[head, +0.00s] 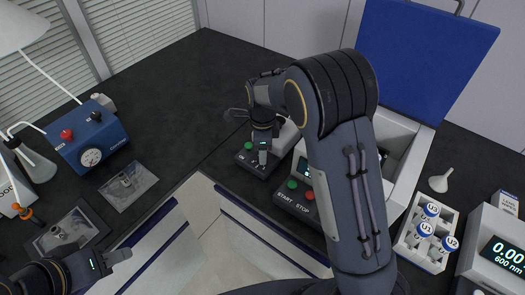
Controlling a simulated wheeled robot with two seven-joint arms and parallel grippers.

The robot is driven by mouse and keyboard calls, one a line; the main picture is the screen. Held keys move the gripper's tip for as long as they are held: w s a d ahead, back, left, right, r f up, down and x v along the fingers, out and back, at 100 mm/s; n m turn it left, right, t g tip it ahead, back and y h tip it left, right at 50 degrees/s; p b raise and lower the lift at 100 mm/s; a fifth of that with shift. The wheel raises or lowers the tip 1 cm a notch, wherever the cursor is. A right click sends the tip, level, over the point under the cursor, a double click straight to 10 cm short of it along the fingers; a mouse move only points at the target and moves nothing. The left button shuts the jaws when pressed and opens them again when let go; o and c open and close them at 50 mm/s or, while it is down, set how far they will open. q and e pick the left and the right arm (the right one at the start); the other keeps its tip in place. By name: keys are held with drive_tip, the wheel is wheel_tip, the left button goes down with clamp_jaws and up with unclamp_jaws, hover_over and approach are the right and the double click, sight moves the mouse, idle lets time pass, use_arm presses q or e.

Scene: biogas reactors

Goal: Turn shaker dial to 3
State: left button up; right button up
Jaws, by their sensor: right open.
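The shaker's dark control panel (246,166) is near the middle of the head view, with a green button on it. The dial and its pointer cannot be made out, as my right gripper covers part of the panel. My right gripper (263,157) points down at the panel and is open; I cannot tell whether its fingers touch the dial. My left gripper (122,255) is low at the left, away from the shaker, and its finger gap does not show clearly.
A device with START and STOP buttons (296,198) and a raised blue lid (422,55) stands right of the shaker. A rack (425,258) with capped tubes is at the right. A blue pump box (90,143) stands at the left. Black bench top (175,95) is clear behind.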

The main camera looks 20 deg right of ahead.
wheel_tip(320, 180, up, 6)
drive_tip(key=shift+f, duration=0.2)
drive_tip(key=shift+r, duration=0.45)
drive_tip(key=shift+s+d, duration=0.1)
drive_tip(key=shift+s, duration=0.05)
drive_tip(key=s+d+r+n+t+y, duration=0.1)
drive_tip(key=s+d+r+n+y, duration=0.3)
drive_tip(key=s, duration=0.5)
drive_tip(key=s+d+r+n+t, duration=0.1)
drive_tip(key=s+n+t, duration=0.3)
drive_tip(key=s+n, duration=1.1)
drive_tip(key=s+r, duration=0.1)
drive_tip(key=s, duration=0.3)
drive_tip(key=shift+t, duration=0.4)
